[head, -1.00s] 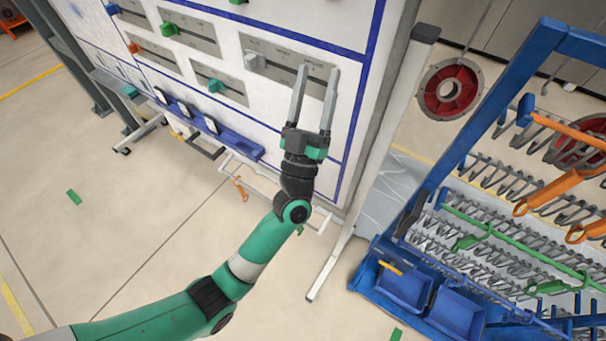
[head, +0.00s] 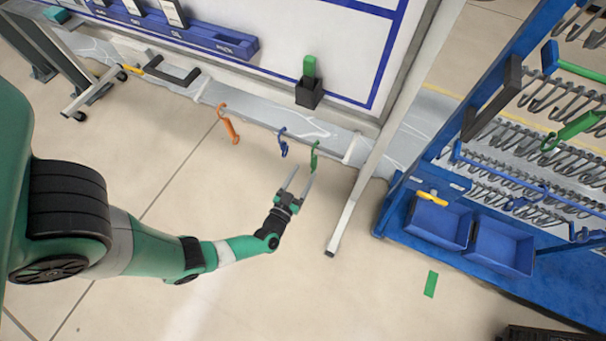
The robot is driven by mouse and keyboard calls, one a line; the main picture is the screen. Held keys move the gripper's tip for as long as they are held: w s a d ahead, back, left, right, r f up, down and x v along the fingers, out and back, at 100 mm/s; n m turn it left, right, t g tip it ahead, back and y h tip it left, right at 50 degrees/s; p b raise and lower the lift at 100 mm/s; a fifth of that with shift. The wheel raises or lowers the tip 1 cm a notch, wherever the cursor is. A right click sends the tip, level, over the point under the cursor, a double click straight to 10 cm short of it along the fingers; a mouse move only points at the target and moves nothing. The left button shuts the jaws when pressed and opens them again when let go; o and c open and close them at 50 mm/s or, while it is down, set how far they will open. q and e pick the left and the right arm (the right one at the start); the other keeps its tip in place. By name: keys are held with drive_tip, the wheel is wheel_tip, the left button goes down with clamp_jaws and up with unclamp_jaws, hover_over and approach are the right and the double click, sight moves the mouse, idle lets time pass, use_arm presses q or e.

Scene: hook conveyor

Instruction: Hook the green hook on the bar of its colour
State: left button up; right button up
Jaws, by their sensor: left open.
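The green hook (head: 314,156) hangs from the low rail under the white board, at the right end of a row with a blue hook (head: 283,142) and an orange hook (head: 229,124). My left gripper (head: 301,172) is open and empty. Its fingertips are just below the green hook in the picture; I cannot tell whether they touch it. A green bar (head: 581,71) is on the blue rack at the right, with a green hook-like piece (head: 575,131) below it. My right gripper is not in view.
A blue bar (head: 500,175) runs lower on the rack (head: 397,190), among rows of grey hooks. Blue bins (head: 438,222) stand at its foot. The board's white leg (head: 352,205) stands between my left gripper and the rack. The floor below is mostly clear.

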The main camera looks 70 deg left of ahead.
use_arm(q)
drive_tip(key=b, duration=0.2)
approach(313, 160)
drive_tip(key=b+x, duration=0.4)
drive_tip(key=x, duration=0.6)
drive_tip(key=shift+w+a+r+b, duration=0.1)
drive_tip(key=shift+w+a+b, duration=0.2)
drive_tip(key=shift+w+a, duration=0.1)
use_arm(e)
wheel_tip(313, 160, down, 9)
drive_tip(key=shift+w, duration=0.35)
use_arm(q)
drive_tip(key=shift+c, duration=0.3)
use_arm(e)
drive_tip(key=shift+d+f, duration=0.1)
use_arm(q)
clamp_jaws()
idle(0.4)
